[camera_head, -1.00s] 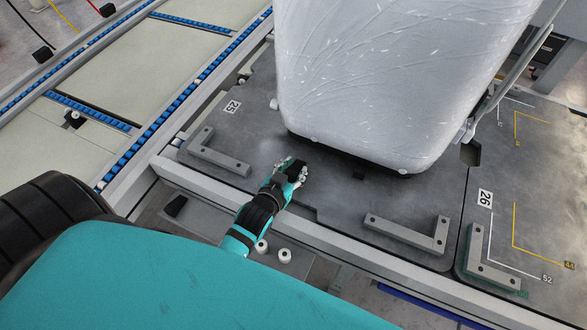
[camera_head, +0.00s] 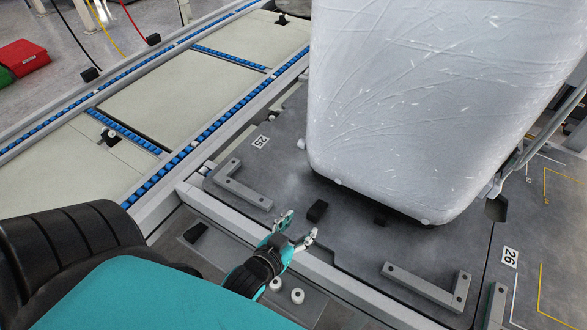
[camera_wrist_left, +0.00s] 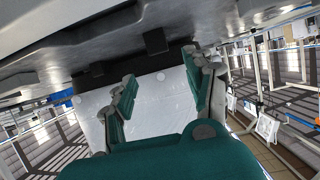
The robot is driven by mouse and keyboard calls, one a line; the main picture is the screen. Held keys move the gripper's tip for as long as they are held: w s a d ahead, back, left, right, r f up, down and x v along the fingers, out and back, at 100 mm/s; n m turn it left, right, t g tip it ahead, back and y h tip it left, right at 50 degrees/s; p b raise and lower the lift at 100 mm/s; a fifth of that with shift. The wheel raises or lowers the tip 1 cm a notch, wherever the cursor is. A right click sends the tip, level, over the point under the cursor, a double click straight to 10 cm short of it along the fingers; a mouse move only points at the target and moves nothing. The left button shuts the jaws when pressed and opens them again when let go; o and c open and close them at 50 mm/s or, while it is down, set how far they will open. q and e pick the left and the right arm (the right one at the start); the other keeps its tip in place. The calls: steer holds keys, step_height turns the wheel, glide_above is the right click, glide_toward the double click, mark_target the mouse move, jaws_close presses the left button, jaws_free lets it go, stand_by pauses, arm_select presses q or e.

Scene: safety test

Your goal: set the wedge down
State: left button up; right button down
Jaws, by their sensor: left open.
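The wedge, a small black block (camera_head: 317,210), lies on the grey platform (camera_head: 285,180), in front of the large pale wrapped load. It also shows in the left wrist view (camera_wrist_left: 156,40), where the picture looks upside down. My left gripper (camera_head: 299,226) is open and empty, just in front of the wedge and apart from it. Its spread fingers show in the left wrist view (camera_wrist_left: 161,72). A second small black block (camera_head: 381,220) sits at the load's lower edge. My right gripper is not in view.
The tall wrapped load (camera_head: 420,110) stands on the platform. Grey L-shaped corner brackets lie at left (camera_head: 243,187) and right (camera_head: 428,288). A raised rail (camera_head: 215,208) borders the platform. A conveyor with blue rollers (camera_head: 190,150) runs along the left.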

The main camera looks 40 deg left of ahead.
arm_select(q)
steer(key=shift+v, duration=1.25)
